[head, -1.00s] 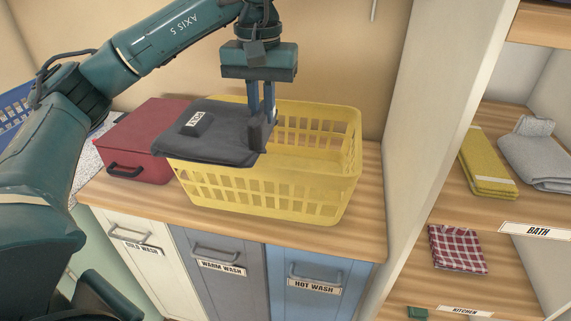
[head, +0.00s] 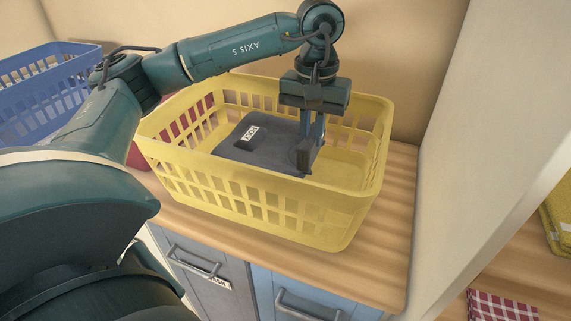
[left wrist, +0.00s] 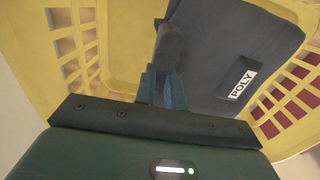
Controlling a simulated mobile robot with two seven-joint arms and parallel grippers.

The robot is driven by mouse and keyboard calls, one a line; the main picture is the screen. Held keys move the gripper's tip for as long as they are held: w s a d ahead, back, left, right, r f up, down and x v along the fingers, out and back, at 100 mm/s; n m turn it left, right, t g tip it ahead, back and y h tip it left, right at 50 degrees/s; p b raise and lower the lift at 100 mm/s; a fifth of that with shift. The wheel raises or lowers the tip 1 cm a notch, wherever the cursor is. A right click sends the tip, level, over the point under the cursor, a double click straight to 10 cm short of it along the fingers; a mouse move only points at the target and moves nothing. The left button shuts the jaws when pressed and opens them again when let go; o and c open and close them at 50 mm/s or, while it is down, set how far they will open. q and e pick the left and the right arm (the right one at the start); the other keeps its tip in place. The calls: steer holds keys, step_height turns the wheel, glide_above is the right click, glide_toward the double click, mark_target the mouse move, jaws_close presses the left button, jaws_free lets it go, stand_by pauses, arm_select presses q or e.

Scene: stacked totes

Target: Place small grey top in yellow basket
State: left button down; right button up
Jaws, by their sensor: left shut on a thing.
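The small grey top (head: 262,150) is folded flat, dark grey, with a white "POLY" label. In the head view it is inside the yellow basket (head: 235,190), below the rim and left of the middle. My left gripper (head: 308,158) points down into the basket and is shut on the top's right edge. In the left wrist view the top (left wrist: 225,60) extends right from the fingers, with the basket's yellow wall (left wrist: 40,50) around it. I cannot tell whether the top touches the basket floor. My right gripper is not in view.
The yellow basket stands on a wooden counter (head: 385,235) beside a white partition wall (head: 450,150). A blue basket (head: 45,85) is at the far left. A red case (head: 138,158) is partly hidden behind the yellow basket. A checkered cloth (head: 495,306) lies lower right.

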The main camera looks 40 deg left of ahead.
mark_target(309, 168)
arm_select(q)
step_height(309, 168, down, 4)
steer(key=shift+s+f, duration=0.1)
steer(key=shift+f, duration=0.05)
step_height(309, 168, down, 4)
steer(key=shift+r+p, duration=0.1)
steer(key=shift+p, duration=0.35)
steer(key=shift+f, duration=0.25)
steer(key=shift+f, duration=0.25)
steer(key=c, duration=1.5)
jaws_free()
steer(key=shift+r, duration=0.1)
